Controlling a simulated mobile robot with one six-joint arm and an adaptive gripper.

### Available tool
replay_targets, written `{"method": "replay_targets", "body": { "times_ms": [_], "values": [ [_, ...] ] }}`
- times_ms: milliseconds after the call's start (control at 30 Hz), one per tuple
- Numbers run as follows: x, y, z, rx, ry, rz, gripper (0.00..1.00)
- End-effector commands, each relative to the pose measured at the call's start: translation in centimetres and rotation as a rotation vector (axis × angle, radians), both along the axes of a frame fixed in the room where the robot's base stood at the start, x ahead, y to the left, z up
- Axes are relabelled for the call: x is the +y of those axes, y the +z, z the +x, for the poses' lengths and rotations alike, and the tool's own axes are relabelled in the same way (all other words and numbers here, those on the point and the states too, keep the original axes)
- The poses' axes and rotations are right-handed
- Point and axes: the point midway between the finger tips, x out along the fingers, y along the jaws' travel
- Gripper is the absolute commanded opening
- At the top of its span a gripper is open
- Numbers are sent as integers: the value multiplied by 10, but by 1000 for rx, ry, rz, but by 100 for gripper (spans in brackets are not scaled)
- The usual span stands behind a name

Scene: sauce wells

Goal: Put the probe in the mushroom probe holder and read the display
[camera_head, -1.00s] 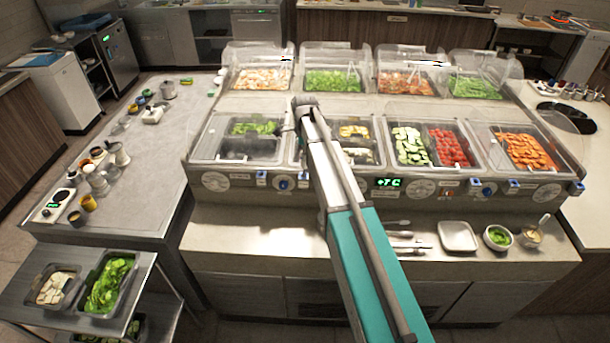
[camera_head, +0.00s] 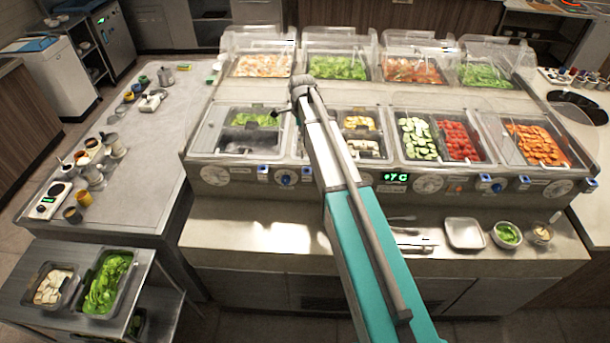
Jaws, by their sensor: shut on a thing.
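My arm reaches up from the bottom right over the refrigerated sauce counter (camera_head: 270,212). My gripper (camera_head: 279,113) is at its far end, over the left front wells, small and partly hidden by my wrist. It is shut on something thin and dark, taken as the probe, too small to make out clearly. A green-lit display (camera_head: 396,177) on the counter's front panel reads about +7 C. A well with pale yellowish pieces (camera_head: 359,122), perhaps mushrooms, lies just right of my arm. I cannot make out the mushroom probe holder.
Clear lids (camera_head: 340,45) stand over the back row of pans. Green leaves (camera_head: 253,119) lie in the left front well. A white tray (camera_head: 465,233) and small bowls (camera_head: 507,235) are on the front ledge. A steel table (camera_head: 150,150) with cups stands left.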

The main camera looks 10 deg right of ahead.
Motion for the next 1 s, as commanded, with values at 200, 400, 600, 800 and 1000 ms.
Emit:
{"method": "replay_targets", "body": {
  "times_ms": [200, 400, 600, 800, 1000],
  "values": [
    [-7, 0, 0, 0, -9, 0, 0],
    [-9, 0, 0, 0, -11, 0, 0],
    [-9, 0, 0, 0, -12, 0, 0],
    [-9, 7, -4, -1, -24, 0, 0],
    [-12, 20, -14, -2, -53, -1, 0]
  ]
}}
